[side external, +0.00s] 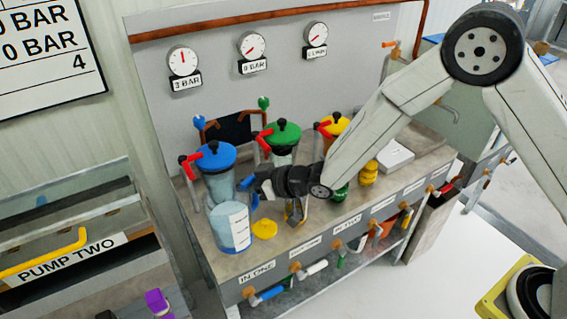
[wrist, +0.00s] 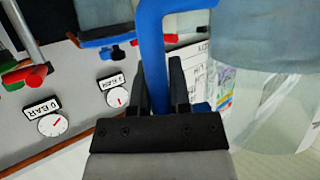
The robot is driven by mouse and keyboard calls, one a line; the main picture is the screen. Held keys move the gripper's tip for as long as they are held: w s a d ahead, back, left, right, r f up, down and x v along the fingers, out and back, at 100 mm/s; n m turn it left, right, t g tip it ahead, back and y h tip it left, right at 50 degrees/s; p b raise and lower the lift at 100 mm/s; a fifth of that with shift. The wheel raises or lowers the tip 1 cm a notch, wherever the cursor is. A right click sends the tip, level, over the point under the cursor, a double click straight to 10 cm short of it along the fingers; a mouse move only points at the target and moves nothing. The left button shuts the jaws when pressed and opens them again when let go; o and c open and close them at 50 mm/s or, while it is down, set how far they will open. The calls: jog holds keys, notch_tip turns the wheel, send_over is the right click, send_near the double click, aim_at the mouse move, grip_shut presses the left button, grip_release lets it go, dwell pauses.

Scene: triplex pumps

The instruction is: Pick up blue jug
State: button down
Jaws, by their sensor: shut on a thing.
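The blue jug (side external: 232,230) is a clear measuring jug with bluish contents, a white scale label and a blue handle. It is upright at the left front of the bench; I cannot tell whether its base touches the top. My gripper (side external: 256,187) reaches in from the right to its handle. In the wrist view, my gripper's fingers (wrist: 160,80) are closed on either side of the blue handle (wrist: 152,45). The jug's body (wrist: 262,30) fills the upper right there. The fingertips are partly hidden in the side view.
A blue-lidded vessel (side external: 216,158) stands just behind the jug, with red and blue levers close by. A green-lidded vessel (side external: 282,135) and a yellow-lidded one (side external: 335,124) stand further right. A yellow cap (side external: 265,229) lies beside the jug. Gauges (side external: 183,60) are on the back panel.

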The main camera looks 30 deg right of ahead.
jog(key=shift+s+d+r, duration=0.3)
jog(key=shift+s+r, duration=0.1)
jog(key=shift+s, duration=0.35)
jog(key=shift+s+d+r, duration=0.3)
jog(key=shift+s+r, duration=0.1)
jog(key=shift+s, duration=0.4)
jog(key=shift+s+d+r, duration=0.3)
jog(key=shift+s+r, duration=0.1)
jog(key=shift+s, duration=0.45)
jog(key=shift+r, duration=0.15)
